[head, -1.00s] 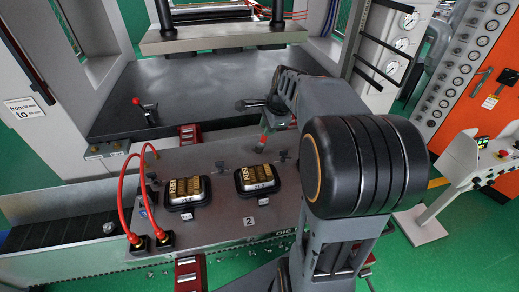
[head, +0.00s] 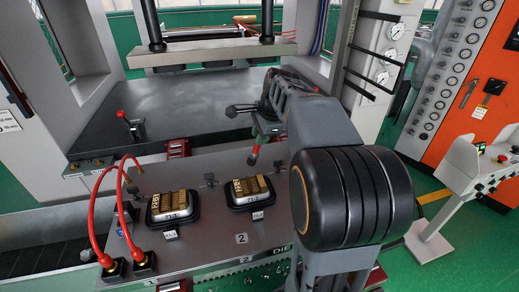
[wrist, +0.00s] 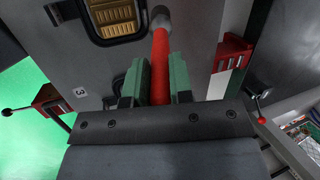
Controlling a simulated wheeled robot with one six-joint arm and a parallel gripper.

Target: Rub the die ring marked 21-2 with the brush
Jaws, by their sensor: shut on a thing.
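My gripper (wrist: 158,82) has green fingers shut on the red handle of the brush (wrist: 161,50). The brush points away from the gripper, and its pale end is at the top of the wrist view. In the head view, the brush (head: 254,155) hangs below my gripper, above the back edge of the die plate. Two black-rimmed die rings with brass-coloured blocks sit on the plate, a left one (head: 148,213) and a right one (head: 228,196). Their small tags are too blurred to read surely as 21-2. A die ring (wrist: 92,22) also shows in the wrist view, left of the brush and apart from it.
Red hoses (head: 97,215) arch at the plate's left end. Small dark clamps stand along its back edge. The dark press bed (head: 200,100) lies behind. Red brackets (wrist: 232,52) flank the brush in the wrist view. An orange cabinet (head: 470,125) stands right.

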